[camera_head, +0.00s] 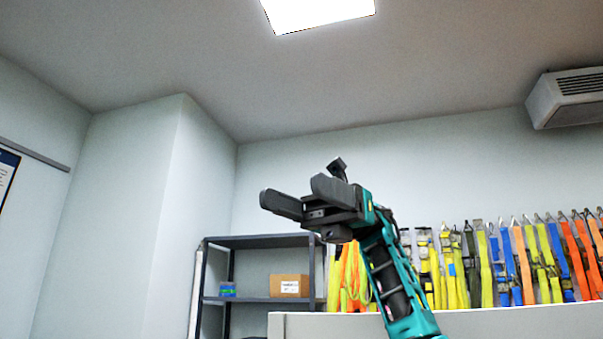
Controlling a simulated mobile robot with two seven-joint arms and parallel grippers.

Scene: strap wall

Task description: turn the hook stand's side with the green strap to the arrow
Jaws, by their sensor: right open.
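My right gripper (292,196) is raised in the middle of the head view, its fingers pointing left with a gap between them. It is open and empty, in front of the bare wall. The hook stand with the green strap and the arrow cannot be made out in this view. Straps of several colours (518,262) hang in a row on the wall at the right; none is touched by the gripper. My left gripper is not in view.
A dark shelf unit (262,241) at the back holds a cardboard box (290,286) and a small blue-green item (227,289). A pale panel (500,322) crosses the lower right, below the straps. An air unit (566,97) hangs at upper right.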

